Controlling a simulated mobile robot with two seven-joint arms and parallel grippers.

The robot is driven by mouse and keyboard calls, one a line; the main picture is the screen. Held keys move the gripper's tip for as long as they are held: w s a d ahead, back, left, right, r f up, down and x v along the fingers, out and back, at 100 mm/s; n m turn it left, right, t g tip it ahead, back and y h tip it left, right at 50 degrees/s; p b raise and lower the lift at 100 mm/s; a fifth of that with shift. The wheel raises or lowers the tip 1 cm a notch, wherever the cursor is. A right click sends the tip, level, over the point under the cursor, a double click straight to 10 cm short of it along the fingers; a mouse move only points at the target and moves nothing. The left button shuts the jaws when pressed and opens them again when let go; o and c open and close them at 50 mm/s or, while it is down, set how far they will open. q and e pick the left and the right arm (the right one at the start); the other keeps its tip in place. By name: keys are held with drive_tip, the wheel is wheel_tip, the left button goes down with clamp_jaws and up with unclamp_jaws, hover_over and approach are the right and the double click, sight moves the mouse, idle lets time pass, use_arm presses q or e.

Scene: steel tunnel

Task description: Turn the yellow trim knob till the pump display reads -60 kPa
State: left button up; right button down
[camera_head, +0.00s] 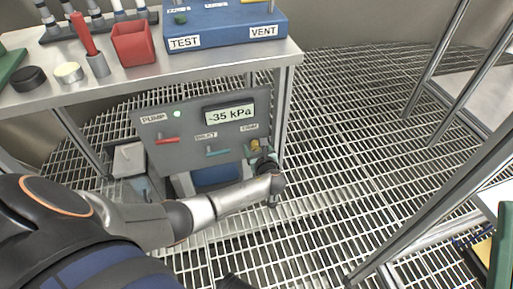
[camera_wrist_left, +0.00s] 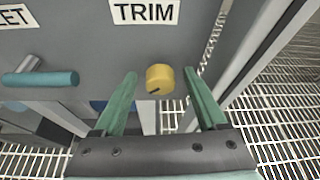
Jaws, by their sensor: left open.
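The grey pump panel (camera_head: 185,150) stands below the bench edge. Its display (camera_head: 229,114) reads -35 kPa, and a light near the PUMP label glows green. The yellow trim knob (camera_wrist_left: 160,79) sits under the TRIM label in the left wrist view, with a dark mark at its lower left. In the head view the knob (camera_head: 255,145) is partly covered by my gripper. My left gripper (camera_wrist_left: 161,82) is open, with one green finger on each side of the knob and a visible gap to both. My right gripper is not in view.
A red lever (camera_head: 167,140) and a teal lever (camera_head: 218,152) stick out of the panel left of the knob; the teal one (camera_wrist_left: 42,79) is near my left finger. A metal bench leg (camera_head: 279,115) stands close on the right. The grated floor (camera_head: 340,130) beyond is clear.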

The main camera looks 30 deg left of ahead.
use_arm(q)
clamp_jaws()
idle(0.4)
